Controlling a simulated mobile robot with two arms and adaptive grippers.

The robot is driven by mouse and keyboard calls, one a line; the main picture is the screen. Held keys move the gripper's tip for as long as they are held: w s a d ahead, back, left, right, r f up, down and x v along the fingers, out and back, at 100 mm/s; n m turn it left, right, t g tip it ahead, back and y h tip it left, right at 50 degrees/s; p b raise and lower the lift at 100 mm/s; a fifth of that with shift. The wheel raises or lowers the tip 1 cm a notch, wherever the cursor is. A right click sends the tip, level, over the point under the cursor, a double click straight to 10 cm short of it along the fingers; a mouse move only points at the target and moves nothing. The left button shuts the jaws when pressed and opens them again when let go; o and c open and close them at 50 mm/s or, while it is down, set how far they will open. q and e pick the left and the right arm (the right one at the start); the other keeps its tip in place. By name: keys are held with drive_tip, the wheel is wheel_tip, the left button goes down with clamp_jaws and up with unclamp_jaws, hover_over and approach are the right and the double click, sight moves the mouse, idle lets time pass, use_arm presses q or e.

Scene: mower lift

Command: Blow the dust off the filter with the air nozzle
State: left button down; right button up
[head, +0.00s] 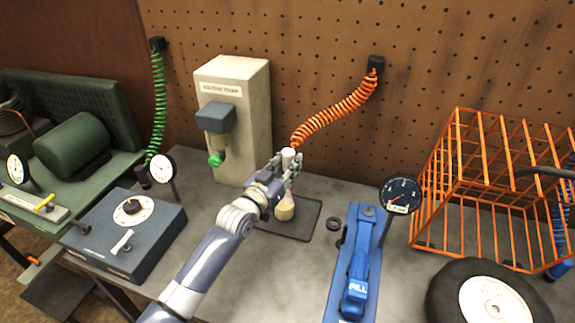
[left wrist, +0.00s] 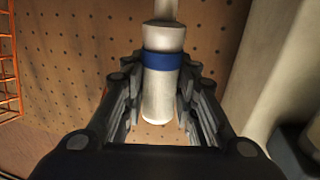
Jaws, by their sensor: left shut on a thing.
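My left gripper (head: 284,172) is shut on a pale cylinder (head: 289,156), upright over a dark mat (head: 303,232). In the left wrist view the gripper (left wrist: 160,112) has its fingers on both sides of this white cylinder (left wrist: 161,80), which has a blue band and a narrower neck. An orange coiled hose (head: 335,115) ends at its top, so it looks like the air nozzle. Below the gripper a cream rounded piece (head: 285,208) shows over the mat; whether it is the filter or part of the held thing, I cannot tell. My right gripper is out of view.
A grey box with a dial (head: 125,230) is at left. A blue stand with a gauge (head: 356,265), a black wheel (head: 470,295) and an orange wire crate (head: 490,170) occupy the right. The bench front centre is clear.

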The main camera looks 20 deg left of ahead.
use_arm(q)
drive_tip(key=shift+a, duration=0.25)
drive_tip(key=shift+a, duration=0.5)
drive_tip(key=shift+a, duration=0.25)
drive_tip(key=shift+s+r, duration=0.1)
drive_tip(key=shift+s, duration=0.1)
drive_tip(key=shift+s+p, duration=0.6)
drive_tip(key=shift+s, duration=0.15)
drive_tip(key=shift+r, duration=0.1)
wheel_tip(320, 180, up, 5)
drive_tip(key=p, duration=0.4)
drive_tip(key=shift+p, duration=0.3)
